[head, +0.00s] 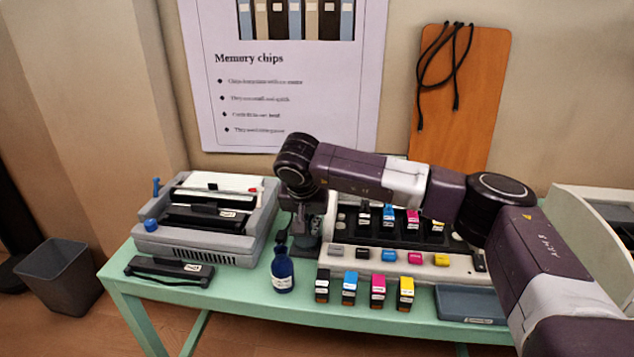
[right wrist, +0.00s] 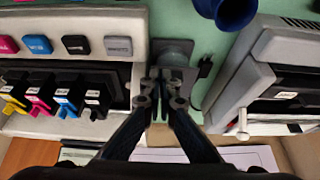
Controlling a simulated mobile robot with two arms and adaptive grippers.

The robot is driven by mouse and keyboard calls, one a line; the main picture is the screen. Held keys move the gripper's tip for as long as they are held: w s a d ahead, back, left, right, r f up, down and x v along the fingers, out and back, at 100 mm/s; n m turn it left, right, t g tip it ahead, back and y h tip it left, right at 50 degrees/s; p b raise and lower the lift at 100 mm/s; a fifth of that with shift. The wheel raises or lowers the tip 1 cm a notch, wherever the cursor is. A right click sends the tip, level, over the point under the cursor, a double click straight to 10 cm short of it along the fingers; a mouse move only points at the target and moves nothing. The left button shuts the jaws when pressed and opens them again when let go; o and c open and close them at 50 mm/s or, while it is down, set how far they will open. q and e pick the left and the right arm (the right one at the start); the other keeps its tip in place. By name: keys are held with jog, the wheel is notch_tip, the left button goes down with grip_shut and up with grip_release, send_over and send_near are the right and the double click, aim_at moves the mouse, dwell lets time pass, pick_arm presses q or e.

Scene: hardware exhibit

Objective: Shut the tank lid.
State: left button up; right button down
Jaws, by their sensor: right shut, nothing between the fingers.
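My right gripper (head: 299,215) is shut and empty, pointing down between the grey printer and the cartridge machine. In the right wrist view its fingertips (right wrist: 165,84) are together, over or beside a small dark grey block (right wrist: 174,50), which looks like the tank. In the head view this block (head: 308,244) stands behind the dark blue bottle (head: 283,272), partly hidden by my gripper. I cannot make out how far its lid is open, nor whether my fingers touch it. My left gripper is not in view.
The grey printer (head: 190,254) stands left, with a loose black cartridge (head: 170,268) in front. The cartridge machine (head: 340,262) stands right, with several coloured cartridges before it. A blue-grey tray (head: 470,305) lies front right. A board (head: 470,90) leans on the wall.

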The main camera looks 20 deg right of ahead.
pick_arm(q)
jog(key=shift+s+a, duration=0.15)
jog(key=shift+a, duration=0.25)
